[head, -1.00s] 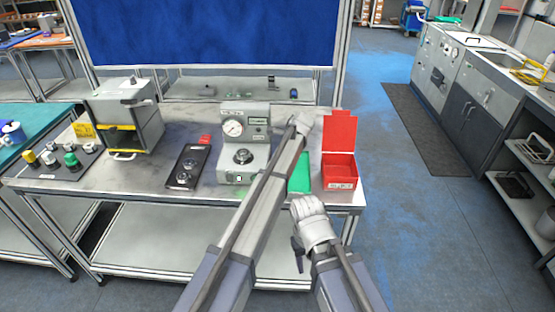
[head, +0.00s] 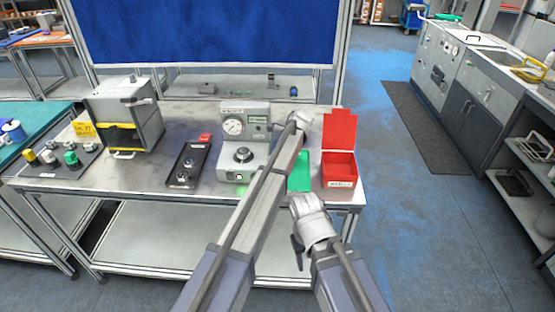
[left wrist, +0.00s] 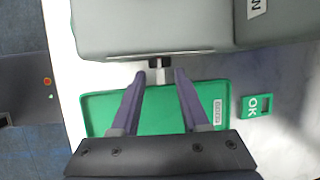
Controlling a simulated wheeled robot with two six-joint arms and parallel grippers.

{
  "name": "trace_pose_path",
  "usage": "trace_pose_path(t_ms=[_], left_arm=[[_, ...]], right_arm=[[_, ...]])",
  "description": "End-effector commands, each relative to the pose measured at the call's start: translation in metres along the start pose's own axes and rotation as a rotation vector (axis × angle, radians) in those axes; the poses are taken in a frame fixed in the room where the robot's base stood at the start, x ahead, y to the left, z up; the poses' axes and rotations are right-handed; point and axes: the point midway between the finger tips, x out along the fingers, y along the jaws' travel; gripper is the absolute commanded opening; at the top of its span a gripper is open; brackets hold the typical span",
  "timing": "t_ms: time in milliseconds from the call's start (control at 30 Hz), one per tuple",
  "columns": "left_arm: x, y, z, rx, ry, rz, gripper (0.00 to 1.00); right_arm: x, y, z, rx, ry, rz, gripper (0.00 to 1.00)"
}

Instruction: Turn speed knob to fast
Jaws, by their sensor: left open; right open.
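The grey machine (head: 232,168) stands mid-table in the head view, with a round gauge and a dark round knob (head: 243,155) on its front. Any speed marking is too small to read. In the left wrist view, my left gripper (left wrist: 160,76) is open and empty above the green tray (left wrist: 158,98). Its fingertips point at a small stub (left wrist: 160,66) at the edge of a grey body (left wrist: 150,30), apparently the machine. My left arm hides this gripper in the head view. My right gripper (head: 298,250) is open and empty, in front of the table and away from the machine.
A black tray (head: 173,172) with dark round parts lies left of the machine. A red open box (head: 340,182) stands at the table's right end. A grey box-like device (head: 140,125) stands at the left.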

Motion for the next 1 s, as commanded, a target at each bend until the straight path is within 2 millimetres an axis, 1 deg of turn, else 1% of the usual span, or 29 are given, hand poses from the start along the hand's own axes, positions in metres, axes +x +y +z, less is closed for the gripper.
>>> trace_pose_path(t_ms=[167, 267, 600, 700, 833, 1000], left_arm=[[-0.007, -0.001, 0.001, 0.000, 0.000, -0.001, 0.45], [-0.016, -0.001, 0.002, 0.000, 0.000, -0.001, 0.45], [-0.062, -0.001, 0.002, 0.001, 0.000, 0.000, 0.45], [-0.073, -0.001, 0.002, 0.001, 0.000, 0.001, 0.45], [-0.079, 0.000, 0.001, 0.000, 0.000, 0.001, 0.45], [-0.078, 0.000, 0.000, 0.000, 0.000, 0.001, 0.45]], right_arm=[[-0.007, 0.001, 0.000, 0.000, 0.000, 0.000, 0.50], [-0.015, 0.002, 0.001, 0.000, 0.000, 0.000, 0.50], [-0.057, 0.005, 0.003, -0.001, 0.000, 0.000, 0.50], [-0.067, 0.006, 0.004, -0.001, 0.000, 0.000, 0.50], [-0.072, 0.007, 0.004, -0.002, 0.000, 0.000, 0.50], [-0.070, 0.007, 0.004, -0.002, 0.000, 0.000, 0.50]])
